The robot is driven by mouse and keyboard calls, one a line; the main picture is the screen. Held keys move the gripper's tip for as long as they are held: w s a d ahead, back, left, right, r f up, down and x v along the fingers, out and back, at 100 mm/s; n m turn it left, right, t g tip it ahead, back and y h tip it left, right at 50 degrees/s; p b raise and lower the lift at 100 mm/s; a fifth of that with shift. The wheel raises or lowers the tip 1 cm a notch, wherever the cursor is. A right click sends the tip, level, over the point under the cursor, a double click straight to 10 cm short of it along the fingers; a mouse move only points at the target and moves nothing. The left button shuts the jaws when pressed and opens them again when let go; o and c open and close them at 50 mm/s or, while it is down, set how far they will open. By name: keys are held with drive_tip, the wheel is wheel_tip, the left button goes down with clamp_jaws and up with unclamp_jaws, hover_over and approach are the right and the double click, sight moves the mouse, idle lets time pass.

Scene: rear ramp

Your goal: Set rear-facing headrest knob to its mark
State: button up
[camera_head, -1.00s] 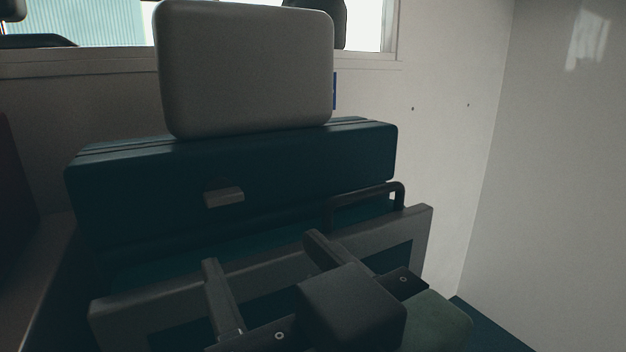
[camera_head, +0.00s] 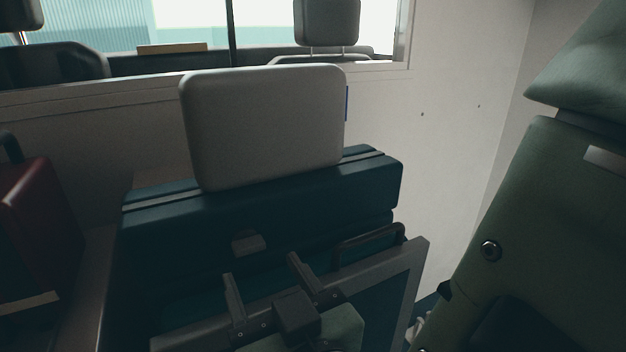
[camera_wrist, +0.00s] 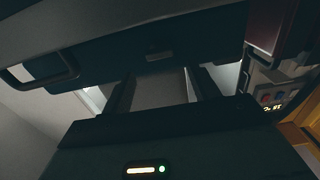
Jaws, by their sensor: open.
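The light grey headrest (camera_head: 265,128) stands upright above the dark teal block (camera_head: 290,207). A thin blue strip (camera_head: 347,103) shows at its right edge. I cannot make out a knob or its mark in either current view; the headrest's far side is hidden. My gripper (camera_head: 261,268) is in front of and below the headrest, near the block's lower front, with its two fingers apart and nothing between them. The fingers also show in the wrist view (camera_wrist: 162,90), where the picture is dark.
A small grey tab (camera_head: 248,244) is on the block's front. A dark handle (camera_head: 368,245) and grey frame (camera_head: 408,275) stand close to my gripper. A dark red case (camera_head: 28,215) is at the left. Windows and other headrests lie behind.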

sight(251, 249)
drive_tip(key=x, duration=0.6)
drive_tip(key=c, duration=1)
